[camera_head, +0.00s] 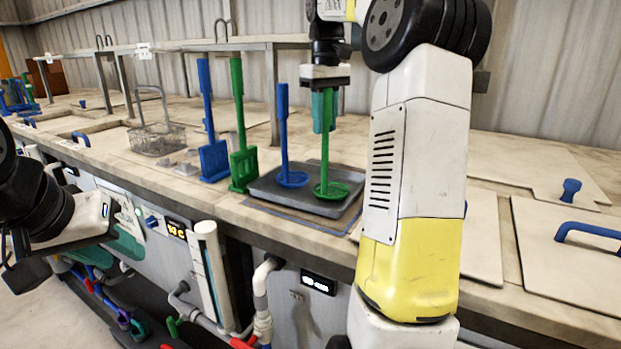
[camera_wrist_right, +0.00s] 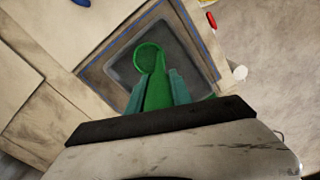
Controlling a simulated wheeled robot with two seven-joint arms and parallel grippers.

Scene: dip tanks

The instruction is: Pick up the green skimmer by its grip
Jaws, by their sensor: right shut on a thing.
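The green skimmer (camera_head: 325,150) stands upright, its round flat head (camera_head: 330,190) over the grey tray (camera_head: 262,190); I cannot tell whether it touches the tray. My right gripper (camera_head: 324,112) points down from above, its teal fingers shut on the skimmer's upper grip. In the right wrist view the green skimmer (camera_wrist_right: 155,88) runs between the two fingers (camera_wrist_right: 156,94), its round head further out over the tray. The gripper hides the top of the grip. My left gripper (camera_head: 130,228) is at the left, in front of the bench, its teal fingers apart and empty.
A blue skimmer (camera_head: 283,140) stands in the same tray, left of the green one. A blue paddle (camera_head: 213,155) and a green paddle (camera_head: 240,150) stand left of the tray. A wire basket (camera_head: 157,138) sits further left. Lids with blue handles (camera_head: 571,188) lie right.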

